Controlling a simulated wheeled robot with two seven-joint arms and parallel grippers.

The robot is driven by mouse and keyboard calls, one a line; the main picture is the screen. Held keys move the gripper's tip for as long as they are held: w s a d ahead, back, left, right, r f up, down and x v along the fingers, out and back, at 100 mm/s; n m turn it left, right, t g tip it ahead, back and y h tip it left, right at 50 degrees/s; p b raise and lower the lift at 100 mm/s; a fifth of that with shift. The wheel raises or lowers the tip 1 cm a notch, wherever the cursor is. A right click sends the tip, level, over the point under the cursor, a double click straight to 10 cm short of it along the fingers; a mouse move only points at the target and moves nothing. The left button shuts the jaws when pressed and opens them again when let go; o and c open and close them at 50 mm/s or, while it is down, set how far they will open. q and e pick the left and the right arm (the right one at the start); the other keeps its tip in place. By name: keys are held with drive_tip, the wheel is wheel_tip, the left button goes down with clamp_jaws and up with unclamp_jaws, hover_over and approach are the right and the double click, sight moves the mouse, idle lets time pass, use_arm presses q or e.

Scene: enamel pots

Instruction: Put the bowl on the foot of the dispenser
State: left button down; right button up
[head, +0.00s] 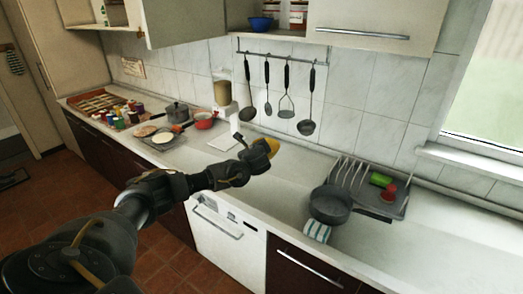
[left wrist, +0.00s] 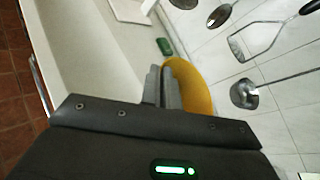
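A yellow bowl (head: 268,146) is held above the counter in front of the hanging utensils; it also shows in the left wrist view (left wrist: 196,88). My left gripper (head: 256,152) is shut on its rim, with the two fingers (left wrist: 162,88) close together at the bowl's near side. The fingers and gripper body hide part of the bowl. The dispenser (head: 223,92), pale with tan contents, stands against the tiled wall, left of and behind the bowl. My right gripper is not in view.
Utensils (head: 287,88) hang on the wall. A dark pan (head: 331,204) and a dish rack (head: 365,187) are at the right. A blue bowl (head: 261,23) sits on a shelf.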

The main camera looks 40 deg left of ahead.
use_arm(q)
drive_tip(key=s+d+r+m+t+h, duration=0.1)
drive_tip(key=s+d+r+m+h, duration=0.15)
drive_tip(key=d, duration=0.55)
drive_tip(key=s+d+r+m+t+h, duration=0.1)
drive_tip(key=s+d+m+h, duration=0.15)
drive_tip(key=d, duration=0.55)
drive_tip(key=s+d+r+m+t+h, duration=0.1)
drive_tip(key=s+d, duration=0.2)
drive_tip(key=d, duration=0.5)
drive_tip(key=s+d+f+m+h+b, duration=0.2)
drive_tip(key=s+d+f+b, duration=0.3)
drive_tip(key=s+b, duration=0.3)
drive_tip(key=shift+s+d+t+h+b, duration=0.3)
drive_tip(key=shift+d+h+b, duration=0.15)
drive_tip(key=shift+h, duration=0.25)
